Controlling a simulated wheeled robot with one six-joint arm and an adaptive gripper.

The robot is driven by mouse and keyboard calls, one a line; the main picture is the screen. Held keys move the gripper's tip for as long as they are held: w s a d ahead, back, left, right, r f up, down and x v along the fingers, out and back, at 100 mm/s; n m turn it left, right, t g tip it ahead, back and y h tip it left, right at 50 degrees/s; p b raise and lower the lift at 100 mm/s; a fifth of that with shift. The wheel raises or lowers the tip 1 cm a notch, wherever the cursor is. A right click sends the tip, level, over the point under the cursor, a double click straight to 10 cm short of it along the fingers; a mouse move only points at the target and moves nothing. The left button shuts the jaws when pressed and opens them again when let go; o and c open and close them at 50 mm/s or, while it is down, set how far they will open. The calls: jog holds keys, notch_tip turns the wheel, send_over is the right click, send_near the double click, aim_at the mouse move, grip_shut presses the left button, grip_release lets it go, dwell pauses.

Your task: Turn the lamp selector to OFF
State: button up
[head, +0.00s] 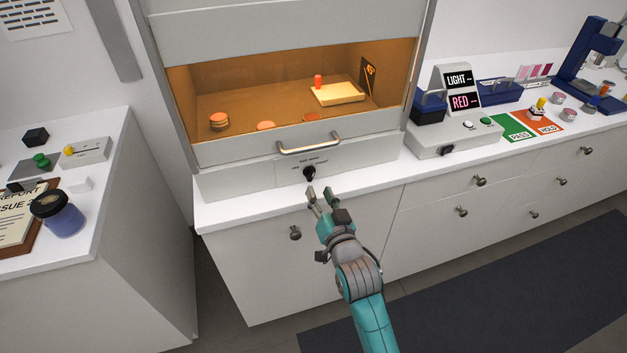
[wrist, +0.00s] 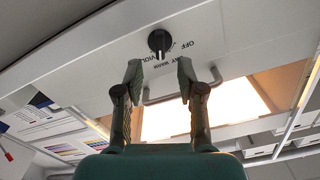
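The lamp selector (head: 309,173) is a black knob on the light panel under the lit cabinet. It also shows in the wrist view (wrist: 159,42), where the printed labels around it appear turned over and OFF is readable to its right. My gripper (head: 323,193) is open and empty, just below and in front of the knob. In the wrist view the two fingertips (wrist: 159,72) are spread apart, short of the knob and not touching it.
The cabinet glows amber inside and holds a cream tray (head: 338,96) and several orange pieces. Its handle (head: 309,144) juts out just above the selector. A lamp-sign box (head: 456,138) stands to the right. The left counter carries a jar (head: 60,215) and small switches.

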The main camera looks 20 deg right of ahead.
aim_at(312, 177)
jog(key=shift+w, duration=2.9)
grip_shut()
